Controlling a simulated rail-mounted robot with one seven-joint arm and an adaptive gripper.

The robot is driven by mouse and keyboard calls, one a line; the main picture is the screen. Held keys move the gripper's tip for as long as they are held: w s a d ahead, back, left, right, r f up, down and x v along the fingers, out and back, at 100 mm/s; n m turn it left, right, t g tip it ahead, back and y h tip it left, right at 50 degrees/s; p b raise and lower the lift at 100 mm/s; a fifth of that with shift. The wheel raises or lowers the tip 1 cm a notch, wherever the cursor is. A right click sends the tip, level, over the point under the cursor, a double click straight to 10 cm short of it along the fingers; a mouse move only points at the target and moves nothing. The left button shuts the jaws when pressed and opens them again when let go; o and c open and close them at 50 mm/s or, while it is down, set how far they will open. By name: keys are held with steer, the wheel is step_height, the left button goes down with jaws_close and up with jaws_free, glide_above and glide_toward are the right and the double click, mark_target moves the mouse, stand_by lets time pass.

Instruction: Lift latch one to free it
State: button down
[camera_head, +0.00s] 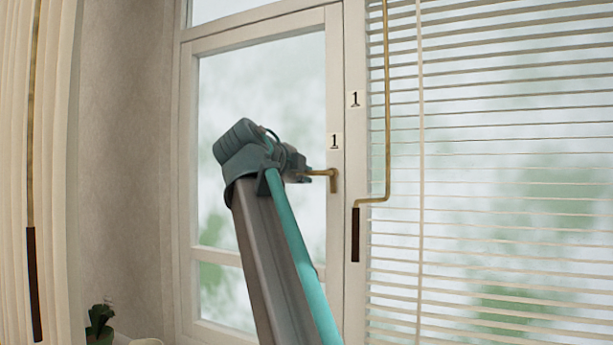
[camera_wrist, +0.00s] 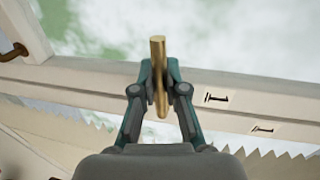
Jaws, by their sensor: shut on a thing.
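Latch one is a brass lever handle (camera_head: 333,178) on the white window frame, just below a label "1" (camera_head: 335,141). Its lever points left and lies about level in the head view. My gripper (camera_head: 303,175) is at the lever's left end. In the wrist view my gripper (camera_wrist: 160,80) is shut on the brass lever (camera_wrist: 158,50), with one finger on each side and the lever's end sticking out beyond them. The window sash (camera_head: 188,150) looks shut against its frame.
Right of the latch, a brass crank rod with a dark grip (camera_head: 355,235) hangs before the white blinds (camera_head: 490,200). A second label "1" (camera_head: 354,99) is on the post. Beige curtains (camera_head: 15,150) and a plant (camera_head: 100,322) are at the left.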

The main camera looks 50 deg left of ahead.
steer(key=c, duration=1.2)
jaws_free()
steer(key=v, duration=1.2)
